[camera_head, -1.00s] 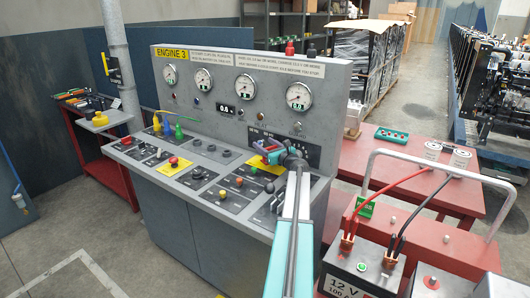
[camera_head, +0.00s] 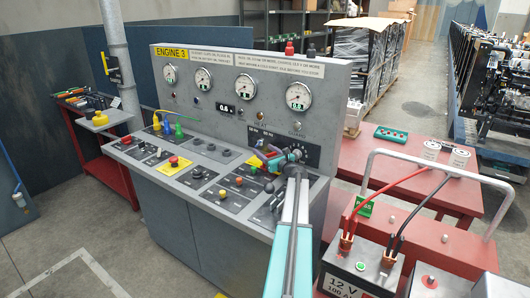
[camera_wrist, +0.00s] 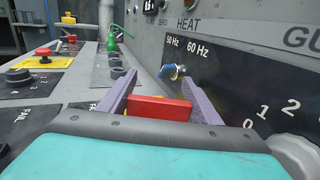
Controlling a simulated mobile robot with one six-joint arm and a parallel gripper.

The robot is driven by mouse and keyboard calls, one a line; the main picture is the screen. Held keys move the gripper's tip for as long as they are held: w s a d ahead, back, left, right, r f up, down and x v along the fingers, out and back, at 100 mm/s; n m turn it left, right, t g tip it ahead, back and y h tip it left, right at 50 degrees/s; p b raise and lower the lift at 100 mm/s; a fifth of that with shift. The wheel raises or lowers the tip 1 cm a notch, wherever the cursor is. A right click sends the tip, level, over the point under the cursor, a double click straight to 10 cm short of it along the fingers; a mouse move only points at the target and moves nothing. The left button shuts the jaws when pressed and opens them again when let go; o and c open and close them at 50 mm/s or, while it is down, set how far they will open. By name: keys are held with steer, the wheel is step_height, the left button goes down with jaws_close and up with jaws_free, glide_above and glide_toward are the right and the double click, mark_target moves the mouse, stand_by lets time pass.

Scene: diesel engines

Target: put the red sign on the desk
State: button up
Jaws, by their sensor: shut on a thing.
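My gripper (camera_head: 264,157) is over the right part of the grey control desk (camera_head: 205,158), close to the upright gauge panel. In the wrist view, the purple fingers of my gripper (camera_wrist: 157,84) are shut on a flat red piece, the red sign (camera_wrist: 157,108). The sign lies across between the fingers, near their base. Its face and any lettering are not readable. In the head view, only a small bit of red shows at the fingers. I cannot tell whether the sign touches the desk.
The desk carries several knobs and buttons, including a red mushroom button (camera_head: 173,160) on a yellow plate. A green plug (camera_head: 179,132) stands near the panel. A blue-tipped toggle (camera_wrist: 173,71) sticks out of the panel ahead. A red bench (camera_head: 410,172) stands at right.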

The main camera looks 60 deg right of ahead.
steer(key=o, duration=0.8)
steer(key=shift+c, duration=0.2)
steer(key=shift+r, duration=0.1)
steer(key=shift+s, duration=0.1)
steer(key=shift+b+v, duration=1.3)
steer(key=shift+v, duration=4.65)
